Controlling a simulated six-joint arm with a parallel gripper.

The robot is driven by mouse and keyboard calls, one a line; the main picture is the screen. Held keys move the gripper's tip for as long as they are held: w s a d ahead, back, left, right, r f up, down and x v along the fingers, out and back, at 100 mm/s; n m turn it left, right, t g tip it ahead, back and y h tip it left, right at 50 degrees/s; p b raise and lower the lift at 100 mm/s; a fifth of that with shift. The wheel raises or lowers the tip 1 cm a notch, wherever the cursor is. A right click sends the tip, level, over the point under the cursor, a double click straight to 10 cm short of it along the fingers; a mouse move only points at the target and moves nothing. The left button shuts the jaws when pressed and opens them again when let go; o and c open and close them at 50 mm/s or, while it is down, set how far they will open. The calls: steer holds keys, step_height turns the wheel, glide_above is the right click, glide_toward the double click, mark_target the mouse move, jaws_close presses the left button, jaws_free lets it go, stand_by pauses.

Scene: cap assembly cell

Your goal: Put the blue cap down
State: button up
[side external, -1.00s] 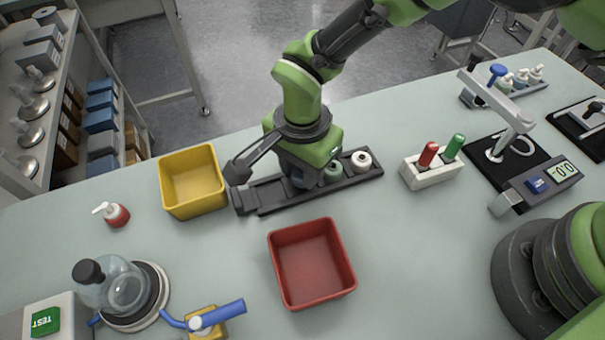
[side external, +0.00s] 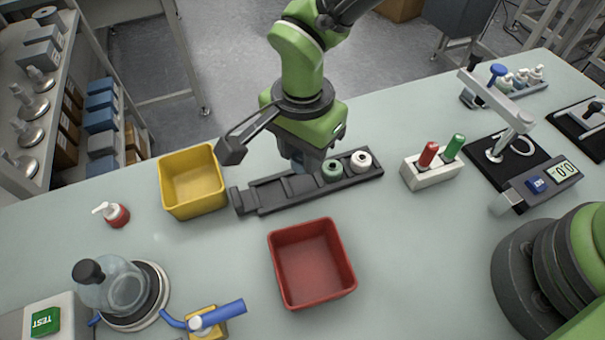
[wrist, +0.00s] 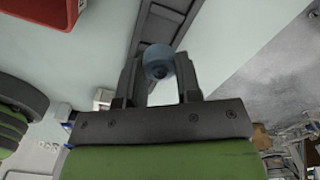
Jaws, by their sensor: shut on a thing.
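The blue cap (wrist: 158,62) shows in the wrist view between the two fingers of my gripper (wrist: 158,75), which is shut on it. In the side view my gripper (side external: 303,165) is over the back edge of the dark slotted rack (side external: 262,196), and its fingers and the cap are largely hidden behind the rack and my wrist. A green cap (side external: 332,170) and a white cap (side external: 361,162) sit in the right part of the rack. The rack's left and middle slots look empty. I cannot tell the exact gap between the blue cap and the rack.
A yellow bin (side external: 193,180) stands left of the rack and a red bin (side external: 311,264) in front. A white holder (side external: 432,172) with red and green pieces stands to the right. A flask (side external: 118,290) is at the front left. The table between is clear.

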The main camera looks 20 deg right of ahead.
steer(key=s+a+r+n, duration=0.1)
steer(key=s+a+r, duration=0.15)
steer(key=s, duration=0.35)
steer(key=s+a+r, duration=0.2)
steer(key=s+r, duration=0.1)
steer(key=s, duration=0.3)
glide_above(310, 270)
steer(key=shift+n, duration=0.3)
step_height(310, 270, down, 5)
steer(key=shift+f, duration=2.55)
steer(key=shift+f, duration=0.1)
steer(key=shift+f, duration=0.25)
steer(key=o, duration=0.4)
steer(key=shift+r, duration=0.1)
